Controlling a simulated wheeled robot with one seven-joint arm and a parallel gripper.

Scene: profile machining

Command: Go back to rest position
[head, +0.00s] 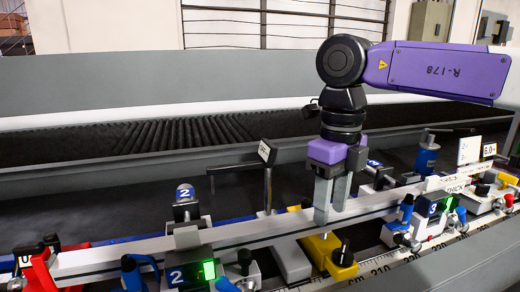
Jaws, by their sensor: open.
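My gripper (332,197) hangs from my purple arm right of the picture's middle. It points down, with its two grey fingers at the long metal profile (240,236). The fingers are apart and appear to sit around or just beside the profile; I cannot tell whether they touch it. The profile lies along the row of clamps from lower left to the right. Its far right part is partly hidden by fixtures and labels.
A clamp unit marked 2 (190,272) with a green light stands at front left, and a red clamp (38,270) further left. A yellow block (325,252) sits below the gripper. Blue-handled clamps (427,157) crowd the right. A dark conveyor (130,138) runs behind. Space above is clear.

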